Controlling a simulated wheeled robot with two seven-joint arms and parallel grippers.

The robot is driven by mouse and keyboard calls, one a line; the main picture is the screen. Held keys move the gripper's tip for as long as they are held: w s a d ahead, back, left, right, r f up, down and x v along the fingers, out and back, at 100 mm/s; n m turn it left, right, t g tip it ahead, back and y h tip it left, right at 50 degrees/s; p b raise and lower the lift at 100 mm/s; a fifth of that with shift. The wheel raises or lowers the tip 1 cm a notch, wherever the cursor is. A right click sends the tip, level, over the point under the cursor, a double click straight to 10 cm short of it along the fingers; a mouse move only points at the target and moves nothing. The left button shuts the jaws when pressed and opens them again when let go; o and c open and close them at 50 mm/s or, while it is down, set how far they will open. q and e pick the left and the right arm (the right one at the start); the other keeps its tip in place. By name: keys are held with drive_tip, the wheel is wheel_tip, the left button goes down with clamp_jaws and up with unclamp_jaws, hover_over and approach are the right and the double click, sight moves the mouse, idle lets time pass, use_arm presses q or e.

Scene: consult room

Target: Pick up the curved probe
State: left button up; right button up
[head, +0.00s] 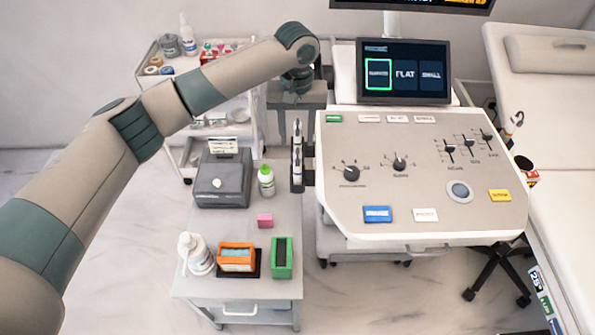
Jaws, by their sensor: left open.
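A slim white and dark probe-like piece (297,137) stands upright in a dark holder (297,181) at the left edge of the ultrasound console (430,185). Another white probe-like piece (513,123) sits at the console's right edge. Both are too small to tell which is the curved probe. My left gripper (298,88) is open above and behind the left holder, pointing down, apart from the piece in it. Its fingers are small, dark and partly lost against the dark shape behind. My right gripper is out of view.
The console screen (404,71) stands at the back. A trolley (283,222) at the front left carries a grey box (222,180), bottles and small coloured boxes. A supply cart (187,80) is behind my left arm. An exam bed (560,130) borders the right.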

sight(297, 166)
use_arm(q)
wheel_tip(297, 166, down, 6)
drive_tip(key=shift+r+p, duration=0.2)
drive_tip(key=shift+p, duration=0.55)
drive_tip(key=shift+f, duration=0.6)
drive_tip(key=shift+s+f+p, duration=0.1)
drive_tip(key=shift+f+p, duration=0.25)
drive_tip(key=shift+p, duration=0.15)
wheel_tip(297, 166, down, 3)
drive_tip(key=shift+s+f+p, duration=0.1)
drive_tip(key=shift+p, duration=0.7)
drive_tip(key=shift+d+f, duration=0.1)
drive_tip(key=shift+f, duration=0.55)
drive_tip(key=shift+c, duration=0.6)
drive_tip(key=c, duration=0.9)
